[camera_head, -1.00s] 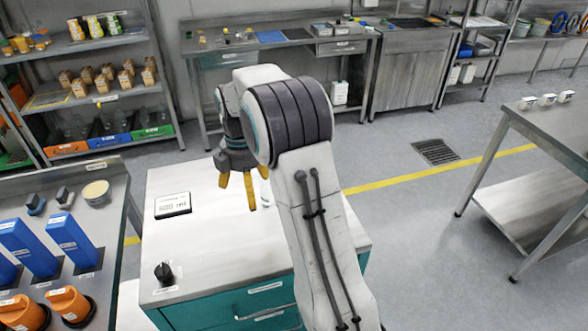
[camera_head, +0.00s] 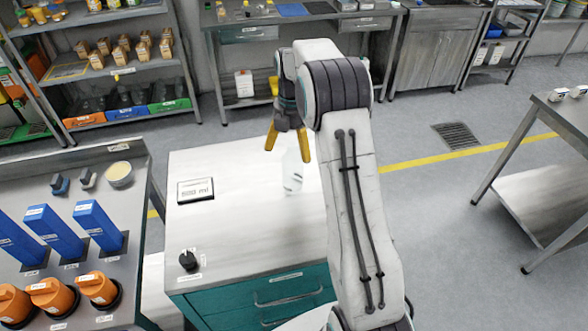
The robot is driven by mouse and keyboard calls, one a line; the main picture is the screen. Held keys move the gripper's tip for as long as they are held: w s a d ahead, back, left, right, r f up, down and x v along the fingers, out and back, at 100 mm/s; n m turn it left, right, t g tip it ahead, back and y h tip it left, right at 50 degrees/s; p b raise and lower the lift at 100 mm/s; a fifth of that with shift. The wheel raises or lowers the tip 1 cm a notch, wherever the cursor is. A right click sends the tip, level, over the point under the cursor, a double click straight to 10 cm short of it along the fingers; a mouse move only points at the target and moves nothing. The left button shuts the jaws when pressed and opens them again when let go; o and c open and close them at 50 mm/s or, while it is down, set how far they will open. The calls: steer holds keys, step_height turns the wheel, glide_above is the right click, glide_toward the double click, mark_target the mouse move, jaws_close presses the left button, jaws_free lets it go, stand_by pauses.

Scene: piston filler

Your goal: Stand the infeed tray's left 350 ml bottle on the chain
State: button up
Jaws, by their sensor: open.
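A pale translucent bottle (camera_head: 292,173) stands upright on the white top (camera_head: 240,235) of a teal drawer cabinet. Its upper part is close to my gripper's fingers and is hard to make out. My gripper (camera_head: 288,154) has its yellow fingers spread and points down, at the bottle's upper end in the picture. I cannot tell whether the fingers are around the bottle or in front of it, and nothing is visibly clamped. I cannot make out an infeed tray, a second bottle or a chain in this view.
A small display (camera_head: 195,190) and a black knob (camera_head: 188,260) sit on the cabinet top's left side. A steel table at left holds blue blocks (camera_head: 98,226) and orange parts (camera_head: 97,287). Shelves (camera_head: 120,70) stand behind. Open floor (camera_head: 430,220) lies to the right.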

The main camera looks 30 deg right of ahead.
mark_target(293, 161)
steer(key=shift+w+d+f+p, duration=0.1)
steer(key=shift+f+p, duration=0.85)
steer(key=shift+f, duration=2.45)
steer(key=c, duration=1.3)
steer(key=shift+r, duration=0.2)
